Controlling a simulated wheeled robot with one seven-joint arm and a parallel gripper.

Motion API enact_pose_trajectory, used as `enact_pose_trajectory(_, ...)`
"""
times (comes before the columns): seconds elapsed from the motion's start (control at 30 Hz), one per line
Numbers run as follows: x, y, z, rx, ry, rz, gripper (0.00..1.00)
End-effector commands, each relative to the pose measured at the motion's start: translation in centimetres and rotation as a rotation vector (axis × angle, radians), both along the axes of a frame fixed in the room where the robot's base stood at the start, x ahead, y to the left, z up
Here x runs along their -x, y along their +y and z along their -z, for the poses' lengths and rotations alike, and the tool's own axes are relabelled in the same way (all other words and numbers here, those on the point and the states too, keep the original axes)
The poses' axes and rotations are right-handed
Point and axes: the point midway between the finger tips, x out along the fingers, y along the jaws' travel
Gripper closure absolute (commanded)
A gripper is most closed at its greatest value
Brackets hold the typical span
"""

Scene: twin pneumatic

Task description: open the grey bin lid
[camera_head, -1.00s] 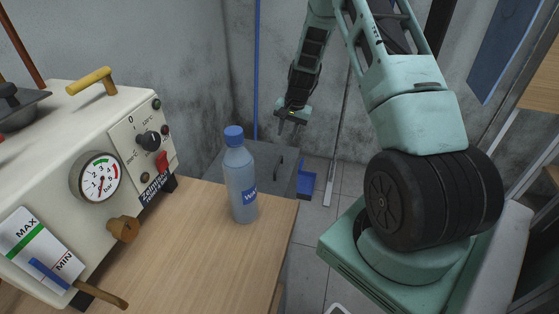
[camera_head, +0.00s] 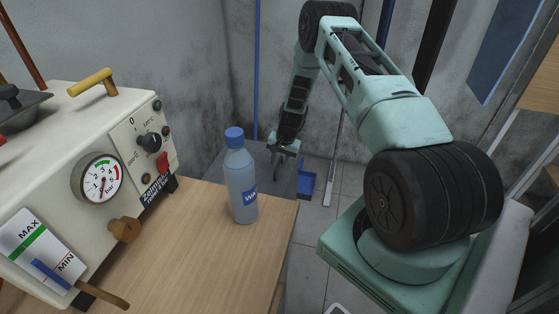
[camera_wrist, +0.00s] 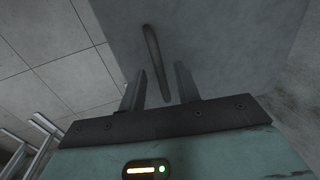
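The grey bin lid (camera_head: 245,168) lies flat and closed behind the wooden table, partly hidden by the bottle and table edge. In the wrist view the lid (camera_wrist: 225,40) fills the upper middle, with its thin bar handle (camera_wrist: 154,60) running lengthwise. My gripper (camera_head: 281,166) reaches down over the lid's right part in the head view. In the wrist view my gripper (camera_wrist: 160,68) is open, one finger on each side of the handle. Gaps show between the handle and both fingers. I cannot tell how deep the handle sits between them.
A blue-capped water bottle (camera_head: 242,185) stands on the wooden table (camera_head: 170,255), left of the arm. A white machine with a gauge (camera_head: 100,180) stands at the left. A blue dustpan (camera_head: 307,180) is right of the bin. Concrete walls close off the back.

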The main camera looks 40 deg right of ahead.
Motion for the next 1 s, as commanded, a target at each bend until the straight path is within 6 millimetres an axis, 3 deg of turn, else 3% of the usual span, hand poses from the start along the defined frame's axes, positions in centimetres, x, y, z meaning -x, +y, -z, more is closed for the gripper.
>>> enact_pose_trajectory(0.13, 0.0, 0.0, 0.0, 0.0, 0.0, 0.0, 0.7)
enact_pose_trajectory(0.23, 0.0, 0.0, 0.0, 0.0, 0.0, 0.0, 0.98)
enact_pose_trajectory(0.27, 0.0, 0.0, 0.0, 0.0, 0.0, 0.0, 1.0)
enact_pose_trajectory(0.67, -0.4, 0.2, -1.3, 0.022, 0.029, -0.004, 1.0)
enact_pose_trajectory(1.0, -2.4, 1.4, -6.7, 0.122, 0.191, -0.009, 1.0)
